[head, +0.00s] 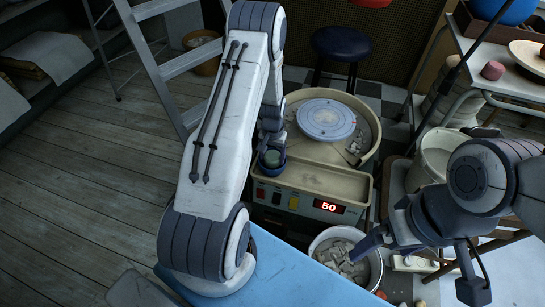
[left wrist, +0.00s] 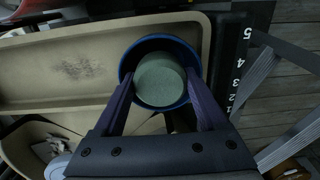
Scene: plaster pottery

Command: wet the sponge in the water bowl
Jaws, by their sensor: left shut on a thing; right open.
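The round grey-green sponge (left wrist: 160,80) is between my left gripper's two fingers in the left wrist view. The blue water bowl (left wrist: 150,43) surrounds it from this angle, and its rim shows on the far side. In the head view the blue bowl (head: 272,167) is at the left end of the pottery wheel's tray, with the sponge (head: 272,157) at its mouth. My left gripper (head: 270,147) is shut on the sponge, partly hidden by my arm. The water and the sponge's underside are hidden. My right gripper (head: 412,272) is open and empty at the lower right.
The pottery wheel (head: 326,119) stands behind the bowl, with a beige tray (head: 325,182) in front. A white bucket of scraps (head: 345,262) is below, near my right gripper. A ladder (head: 165,60) stands at left. Open wooden floor (head: 90,200) lies at left.

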